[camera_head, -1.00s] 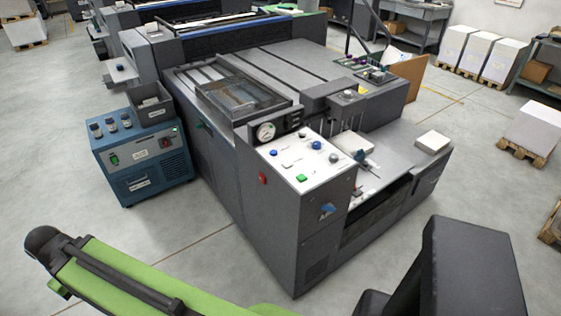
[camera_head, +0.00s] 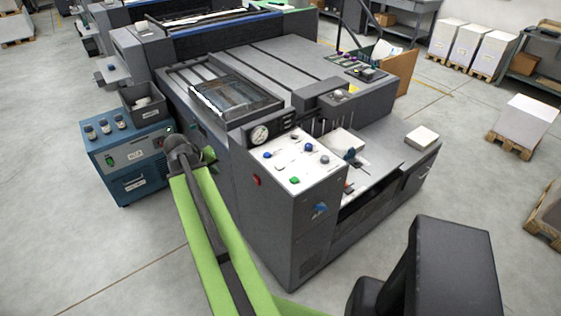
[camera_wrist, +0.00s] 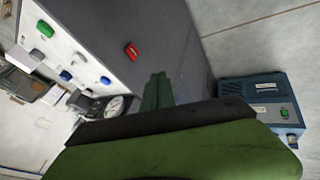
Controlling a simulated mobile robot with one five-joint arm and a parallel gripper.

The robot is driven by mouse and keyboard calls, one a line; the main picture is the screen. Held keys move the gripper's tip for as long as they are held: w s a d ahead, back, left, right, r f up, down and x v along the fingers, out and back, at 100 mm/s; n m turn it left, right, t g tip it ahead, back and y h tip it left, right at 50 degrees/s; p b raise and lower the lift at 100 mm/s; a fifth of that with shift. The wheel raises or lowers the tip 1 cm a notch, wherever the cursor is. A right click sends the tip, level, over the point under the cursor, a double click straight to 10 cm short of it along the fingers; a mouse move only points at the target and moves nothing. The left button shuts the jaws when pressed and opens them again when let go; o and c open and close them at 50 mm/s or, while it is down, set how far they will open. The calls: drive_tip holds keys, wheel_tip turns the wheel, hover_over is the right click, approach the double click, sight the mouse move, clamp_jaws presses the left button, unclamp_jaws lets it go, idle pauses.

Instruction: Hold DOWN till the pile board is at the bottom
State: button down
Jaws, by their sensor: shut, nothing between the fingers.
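A white-topped control panel (camera_head: 300,164) stands at the near corner of the grey press and carries green, blue, grey and white buttons. The green button (camera_head: 294,181) is nearest its front edge; it also shows in the wrist view (camera_wrist: 43,29). Button labels are too small to read, so I cannot tell which is DOWN. A red button (camera_wrist: 131,51) sits on the cabinet's side. My gripper (camera_wrist: 158,90) is shut and empty, beside the cabinet and apart from the buttons. In the head view my arm's end is left of the panel. I cannot clearly make out the pile board.
A blue unit (camera_head: 130,158) with a grey bin (camera_head: 146,104) on top stands left of the press, close to my arm. A round gauge (camera_head: 259,135) rises behind the panel. A paper stack (camera_head: 422,137) lies on the press's right end. Open floor lies in front.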

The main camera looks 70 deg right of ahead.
drive_tip(key=s+d+r+m+g+h+p, duration=0.1)
drive_tip(key=s+d+r+m, duration=0.15)
drive_tip(key=s+d, duration=0.65)
wheel_tip(320, 180, up, 4)
drive_tip(key=m+g+h+p, duration=0.1)
drive_tip(key=g, duration=0.1)
hover_over(278, 167)
drive_tip(key=shift+s+d, duration=0.1)
drive_tip(key=shift+s, duration=0.05)
drive_tip(key=shift+f, duration=0.1)
wheel_tip(278, 167, down, 9)
drive_tip(key=b, duration=0.8)
drive_tip(key=shift+b, duration=0.4)
drive_tip(key=shift+f+b, duration=0.25)
drive_tip(key=shift+b, duration=0.05)
